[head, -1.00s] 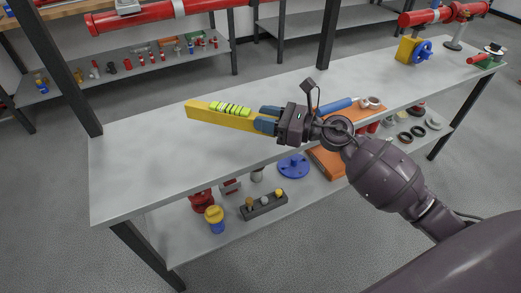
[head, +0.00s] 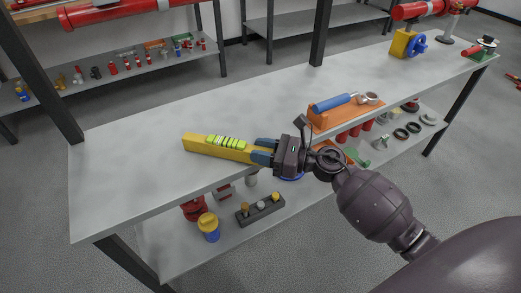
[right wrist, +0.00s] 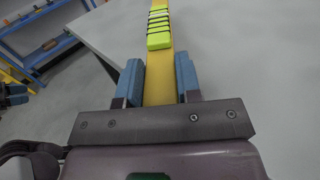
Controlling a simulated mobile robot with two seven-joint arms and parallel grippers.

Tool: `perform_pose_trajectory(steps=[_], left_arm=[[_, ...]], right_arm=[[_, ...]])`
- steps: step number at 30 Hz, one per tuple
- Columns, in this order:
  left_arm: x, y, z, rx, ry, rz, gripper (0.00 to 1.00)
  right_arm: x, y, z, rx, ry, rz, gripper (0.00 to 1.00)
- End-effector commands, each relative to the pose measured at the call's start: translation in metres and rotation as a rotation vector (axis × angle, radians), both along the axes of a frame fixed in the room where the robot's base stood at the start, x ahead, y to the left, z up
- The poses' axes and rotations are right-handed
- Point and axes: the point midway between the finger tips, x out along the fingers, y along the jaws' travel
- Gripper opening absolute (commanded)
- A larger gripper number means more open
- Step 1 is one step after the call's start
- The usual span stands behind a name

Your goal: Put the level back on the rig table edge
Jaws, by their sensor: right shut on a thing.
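The level is a long yellow bar (head: 207,146) with bright green-yellow blocks crossed by dark bands on its top. My right gripper (head: 264,153) is shut on its right end in the head view. The level points left over the front part of the grey rig table (head: 120,180). I cannot tell whether its underside touches the tabletop. In the right wrist view the level (right wrist: 158,75) runs straight out between the two blue fingers (right wrist: 158,85), with the table surface beyond.
An orange tray (head: 322,118) with a blue-handled tool sits on the table right of my gripper. A yellow block with a blue wheel (head: 405,44) stands farther right. The lower shelf holds a dark rack (head: 262,209) and a yellow-and-blue part (head: 209,226). The table's left part is bare.

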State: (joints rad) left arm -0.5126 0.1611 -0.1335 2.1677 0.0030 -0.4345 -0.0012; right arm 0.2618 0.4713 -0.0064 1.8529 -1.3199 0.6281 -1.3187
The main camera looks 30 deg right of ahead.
Motion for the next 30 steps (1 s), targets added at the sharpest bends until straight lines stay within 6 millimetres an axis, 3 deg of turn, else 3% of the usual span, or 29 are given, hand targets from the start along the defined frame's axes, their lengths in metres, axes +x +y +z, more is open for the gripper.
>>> perform_pose_trajectory(steps=[8,9,14,26,30], left_arm=[[-0.001,0.0,-0.004,-0.001,0.006,0.0,0.53],[-0.001,0.0,-0.004,-0.001,0.006,0.0,0.53],[0.001,-0.001,-0.003,-0.002,0.001,-0.001,0.53],[0.005,-0.001,0.004,-0.003,-0.013,-0.001,0.53],[0.003,-0.001,0.0,-0.003,-0.006,-0.001,0.53]], right_arm=[[0.0,0.0,-0.003,0.001,-0.001,0.0,0.0],[0.0,0.0,-0.005,0.0,0.0,0.0,0.33],[0.0,0.0,-0.003,0.0,-0.001,0.0,0.57],[0.0,0.0,0.004,0.0,-0.004,0.0,0.57],[-0.015,-0.016,0.0,-0.001,0.002,0.0,0.57]])
